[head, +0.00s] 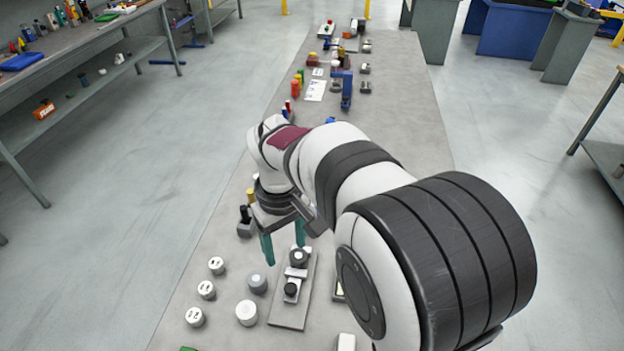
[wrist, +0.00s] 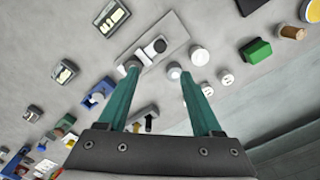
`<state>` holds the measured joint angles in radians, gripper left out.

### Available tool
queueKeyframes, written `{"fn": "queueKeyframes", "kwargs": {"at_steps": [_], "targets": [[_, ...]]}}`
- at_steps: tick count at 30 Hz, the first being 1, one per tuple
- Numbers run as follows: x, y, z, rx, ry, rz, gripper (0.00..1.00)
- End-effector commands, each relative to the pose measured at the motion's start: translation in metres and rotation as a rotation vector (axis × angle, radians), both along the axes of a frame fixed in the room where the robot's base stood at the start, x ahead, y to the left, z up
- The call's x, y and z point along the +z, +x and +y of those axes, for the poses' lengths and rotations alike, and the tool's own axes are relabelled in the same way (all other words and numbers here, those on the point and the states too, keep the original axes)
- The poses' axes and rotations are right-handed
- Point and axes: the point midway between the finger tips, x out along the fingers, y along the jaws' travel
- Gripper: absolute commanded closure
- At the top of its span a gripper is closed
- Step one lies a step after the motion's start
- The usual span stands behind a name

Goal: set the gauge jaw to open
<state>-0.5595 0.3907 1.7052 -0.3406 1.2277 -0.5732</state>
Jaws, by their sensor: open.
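A gauge-like fixture (head: 296,272) with a light slide and dark round knobs stands on a flat grey plate (head: 289,321), just below my gripper in the head view. It also shows in the wrist view (wrist: 149,50) at upper centre, on its plate. I cannot read whether its jaw is open or shut. My gripper (head: 284,253) is open, its two green fingers apart and pointing down. In the wrist view my gripper (wrist: 159,72) shows nothing held between the fingers. The left fingertip overlaps the fixture's edge in that view; contact cannot be told.
Several round white and grey pucks (head: 246,312) stand left of the plate. A dark block (head: 246,222) is left of my gripper. A green block (wrist: 256,50) lies beyond the pucks in the wrist view. Blue, red and yellow parts crowd the bench's far end (head: 345,88).

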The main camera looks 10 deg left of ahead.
Motion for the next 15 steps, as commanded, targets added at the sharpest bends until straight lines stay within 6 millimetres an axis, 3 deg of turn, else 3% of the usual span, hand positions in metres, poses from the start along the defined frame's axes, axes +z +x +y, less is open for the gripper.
{"fn": "queueKeyframes", "kwargs": {"at_steps": [9, 15], "targets": [[-0.092, -0.002, -0.002, -0.007, -0.003, 0.007, 0.33], [-0.132, -0.001, -0.002, -0.009, -0.001, 0.005, 0.33]]}}
